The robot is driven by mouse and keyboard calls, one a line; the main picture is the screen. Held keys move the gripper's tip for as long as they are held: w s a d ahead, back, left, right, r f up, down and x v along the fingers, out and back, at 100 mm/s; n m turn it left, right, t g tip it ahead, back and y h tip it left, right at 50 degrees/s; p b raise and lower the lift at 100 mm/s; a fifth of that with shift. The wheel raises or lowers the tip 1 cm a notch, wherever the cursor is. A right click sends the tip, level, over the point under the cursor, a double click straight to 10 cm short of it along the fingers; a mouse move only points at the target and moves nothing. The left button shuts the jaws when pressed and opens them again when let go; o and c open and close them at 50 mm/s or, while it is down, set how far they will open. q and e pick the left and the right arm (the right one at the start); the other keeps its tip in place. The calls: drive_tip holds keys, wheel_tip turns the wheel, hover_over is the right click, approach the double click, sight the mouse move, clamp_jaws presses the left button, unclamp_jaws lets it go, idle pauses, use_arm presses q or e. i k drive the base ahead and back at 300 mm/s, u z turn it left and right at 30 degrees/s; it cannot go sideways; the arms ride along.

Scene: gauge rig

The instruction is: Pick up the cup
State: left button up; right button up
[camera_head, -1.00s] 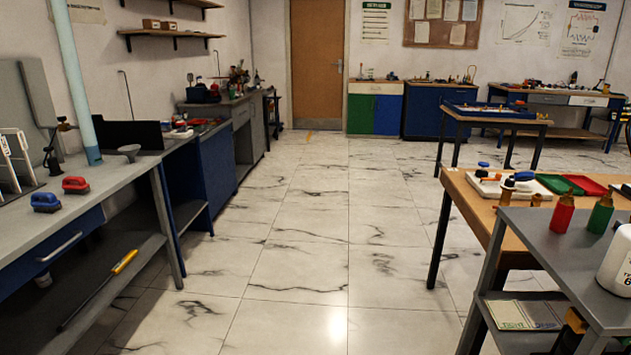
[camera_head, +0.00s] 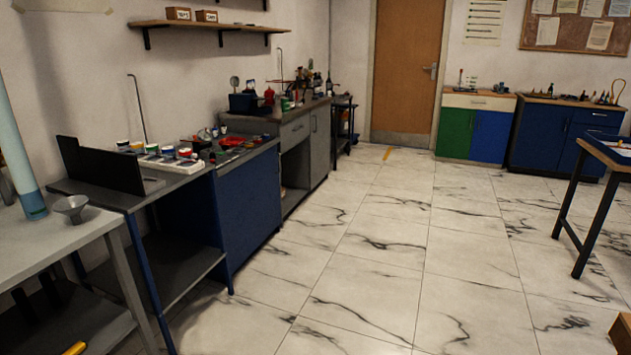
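Several small cup-like containers with coloured bands stand in a row on the left-hand dark bench. A green-banded one (camera_head: 152,150) and a red-banded one (camera_head: 185,153) are among them. Some rest on or behind a white tray (camera_head: 170,163). They are small, and I cannot tell which one is the cup. A grey funnel-shaped piece (camera_head: 71,205) stands on the nearer grey table. Neither of my grippers is in view.
A black upright panel (camera_head: 85,168) stands on the dark bench (camera_head: 120,198). A pale blue column (camera_head: 20,150) rises at the left edge. The marble floor (camera_head: 380,270) is clear in the middle.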

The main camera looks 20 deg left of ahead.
sight(30, 197)
drive_tip(key=u, duration=0.75)
drive_tip(key=i, duration=1.4)
drive_tip(key=u, duration=1.35)
